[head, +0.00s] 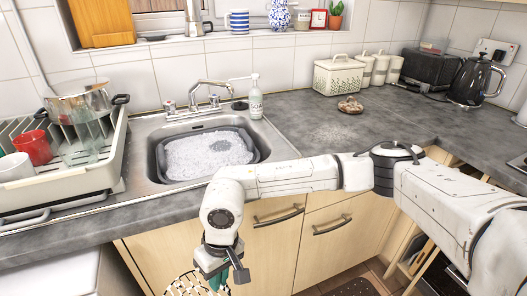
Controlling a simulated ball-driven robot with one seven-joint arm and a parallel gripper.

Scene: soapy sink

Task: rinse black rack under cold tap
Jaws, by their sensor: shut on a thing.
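My gripper (218,280) is at the bottom edge of the head view, low in front of the cabinets and below the worktop, with green fingertips. It is shut on the black rack (184,286), a round dark wire lattice cut off by the picture's bottom edge. The steel sink (146,160) holds a dark basin (262,150) full of white suds. Behind it stands a chrome mixer tap (214,84) with a left handle (169,107) and a right handle (214,101). I cannot tell which is cold, and no running water shows.
A dish rack (95,178) with a pot, glass, red mug and white cup stands left of the sink. A soap bottle (255,100) is behind the sink's right side. A brown item (350,105) lies on the right worktop, which has free room around it.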

